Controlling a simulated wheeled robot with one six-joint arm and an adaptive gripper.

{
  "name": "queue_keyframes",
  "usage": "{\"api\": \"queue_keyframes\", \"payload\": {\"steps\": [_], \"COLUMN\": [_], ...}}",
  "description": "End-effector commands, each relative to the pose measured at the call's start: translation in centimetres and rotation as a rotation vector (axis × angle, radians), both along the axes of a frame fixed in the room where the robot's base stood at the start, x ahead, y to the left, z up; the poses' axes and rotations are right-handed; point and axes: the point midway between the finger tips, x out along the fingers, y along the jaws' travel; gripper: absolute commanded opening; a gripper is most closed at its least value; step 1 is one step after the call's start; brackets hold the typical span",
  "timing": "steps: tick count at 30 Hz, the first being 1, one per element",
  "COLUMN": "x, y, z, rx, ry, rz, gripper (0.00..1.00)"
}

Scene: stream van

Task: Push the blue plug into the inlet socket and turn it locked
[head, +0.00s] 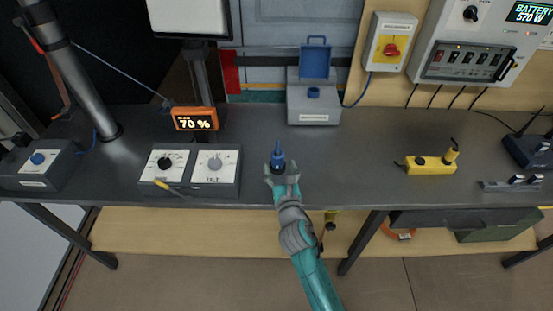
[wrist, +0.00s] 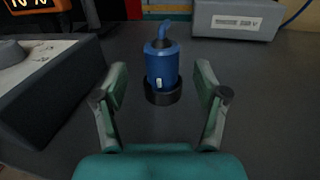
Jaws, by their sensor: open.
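The blue plug (head: 278,158) stands upright on the dark worktop near its front edge, its lower end in a black ring-shaped base. In the wrist view the plug (wrist: 162,65) is ahead of and between my fingers, with dark gaps on both sides. My gripper (head: 281,174) is open, and it also shows in the wrist view (wrist: 161,98). The inlet socket (head: 313,93) is a blue round fitting on a grey box (head: 314,116) behind and right of the plug. Its blue lid (head: 315,62) stands raised. The socket's inside is too small to make out.
A panel with two dials (head: 190,168) lies left of the plug, with a yellow pen-like thing on it. An orange display (head: 195,119) reads 70 %. A yellow device (head: 432,165) stands to the right. The worktop between the plug and the grey box is clear.

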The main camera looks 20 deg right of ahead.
Motion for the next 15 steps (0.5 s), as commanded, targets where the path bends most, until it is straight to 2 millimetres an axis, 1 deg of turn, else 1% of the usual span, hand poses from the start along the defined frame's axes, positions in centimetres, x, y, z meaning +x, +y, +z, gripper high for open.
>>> {"api": "queue_keyframes", "payload": {"steps": [9, 12, 15], "x": [3.9, 4.7, 5.1], "y": [-0.6, -0.7, -0.7], "z": [-0.5, -0.6, -0.6], "rx": [0.001, 0.001, 0.002], "ry": [-0.002, -0.002, -0.001], "rz": [-0.001, -0.001, -0.001], "gripper": [0.72, 0.72, 0.72]}}
